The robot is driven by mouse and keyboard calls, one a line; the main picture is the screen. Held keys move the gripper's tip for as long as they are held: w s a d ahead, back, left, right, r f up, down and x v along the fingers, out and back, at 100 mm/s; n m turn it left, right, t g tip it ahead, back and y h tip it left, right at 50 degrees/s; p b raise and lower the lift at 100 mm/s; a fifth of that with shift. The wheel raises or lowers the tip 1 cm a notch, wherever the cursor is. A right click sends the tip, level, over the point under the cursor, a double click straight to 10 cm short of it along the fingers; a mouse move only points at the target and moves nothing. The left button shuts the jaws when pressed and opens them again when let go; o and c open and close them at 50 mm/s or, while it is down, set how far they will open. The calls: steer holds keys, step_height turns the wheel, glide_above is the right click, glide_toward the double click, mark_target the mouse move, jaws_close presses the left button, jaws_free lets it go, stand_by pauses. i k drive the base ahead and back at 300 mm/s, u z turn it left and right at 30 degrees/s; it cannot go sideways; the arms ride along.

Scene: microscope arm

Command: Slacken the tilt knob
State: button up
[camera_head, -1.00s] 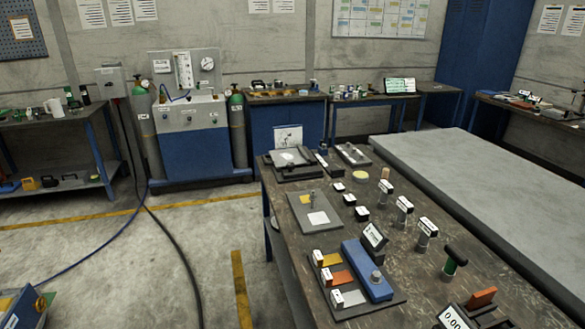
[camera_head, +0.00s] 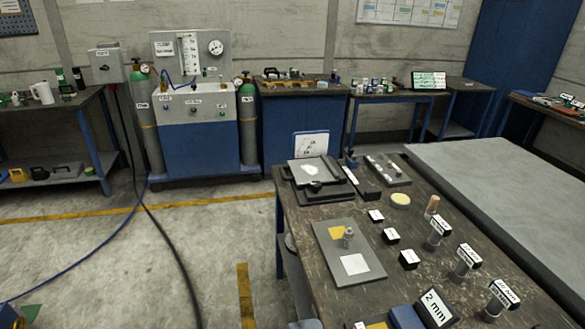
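My gripper is not in view. I cannot pick out a tilt knob or a microscope arm for sure. On the far end of the near workbench (camera_head: 450,240) is a dark device (camera_head: 312,188) with a grey top plate and a white patch, and a small dark knob-like part shows at its front. A grey plate (camera_head: 325,252) nearer me holds a small metal post (camera_head: 348,236) and yellow and white squares.
Small labelled blocks and cylinders, such as one weight (camera_head: 467,258), stand along the workbench. A grey slab (camera_head: 500,190) lies to the right. Gas cylinders (camera_head: 146,115) and a blue cabinet stand behind. Dark and blue hoses cross the otherwise open floor (camera_head: 110,265) at left.

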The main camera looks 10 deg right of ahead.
mark_target(316, 185)
steer(key=u, duration=0.15)
steer(key=i, duration=2.65)
steer(key=z, duration=0.1)
